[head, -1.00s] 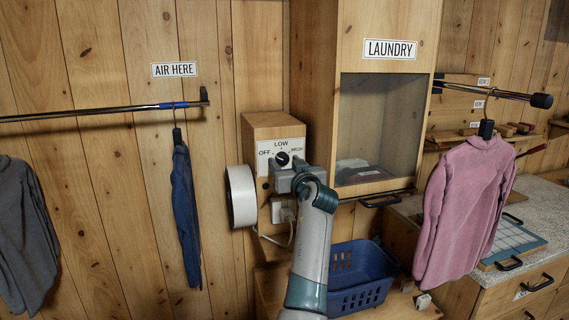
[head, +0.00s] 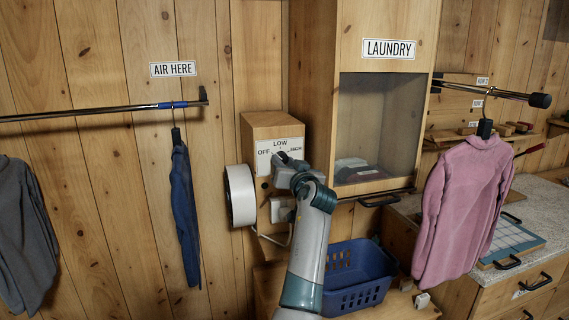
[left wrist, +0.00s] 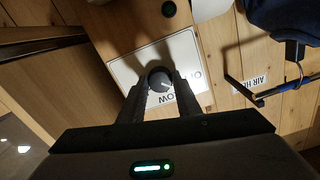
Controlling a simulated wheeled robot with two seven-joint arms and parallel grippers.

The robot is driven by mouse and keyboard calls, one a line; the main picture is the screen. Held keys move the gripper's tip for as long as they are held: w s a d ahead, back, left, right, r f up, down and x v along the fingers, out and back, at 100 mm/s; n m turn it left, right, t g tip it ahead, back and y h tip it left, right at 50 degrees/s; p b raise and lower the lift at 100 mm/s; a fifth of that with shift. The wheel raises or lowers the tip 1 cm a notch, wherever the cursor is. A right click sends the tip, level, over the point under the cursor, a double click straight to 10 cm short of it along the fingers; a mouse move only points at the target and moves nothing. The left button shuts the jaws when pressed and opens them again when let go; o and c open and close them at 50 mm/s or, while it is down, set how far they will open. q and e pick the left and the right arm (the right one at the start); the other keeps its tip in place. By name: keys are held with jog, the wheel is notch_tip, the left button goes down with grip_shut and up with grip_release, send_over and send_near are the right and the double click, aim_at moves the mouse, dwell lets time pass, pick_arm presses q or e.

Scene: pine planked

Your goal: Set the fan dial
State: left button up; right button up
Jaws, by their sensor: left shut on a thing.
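The fan dial, a dark round knob (left wrist: 160,79), sits on a white plate (head: 265,163) marked OFF, LOW and HIGH. The plate is on the front of a wooden box (head: 272,128) on the wall. My left gripper (left wrist: 160,88) is shut on the dial, with one finger on each side of it in the left wrist view. In the head view my left gripper (head: 287,163) covers most of the dial. I cannot tell which mark the dial points to. My right gripper is not in view.
A white round fan part (head: 240,195) sticks out left of the box. A blue basket (head: 358,292) stands below right. A laundry cabinet (head: 380,128) is to the right. Garments hang on rails: navy (head: 185,215), pink (head: 465,210) and grey (head: 25,240).

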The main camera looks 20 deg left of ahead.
pick_arm(q)
jog(key=m+p, duration=0.1)
jog(key=m, duration=0.3)
jog(key=shift+a+r, duration=0.1)
jog(key=shift+r, duration=0.05)
jog(key=shift+m+p, duration=1.15)
jog(key=shift+m, duration=1.35)
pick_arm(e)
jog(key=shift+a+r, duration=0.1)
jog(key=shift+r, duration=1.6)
pick_arm(q)
jog(key=o, duration=1.1)
jog(key=shift+c, duration=0.2)
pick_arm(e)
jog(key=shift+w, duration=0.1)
pick_arm(q)
jog(key=shift+f, duration=0.2)
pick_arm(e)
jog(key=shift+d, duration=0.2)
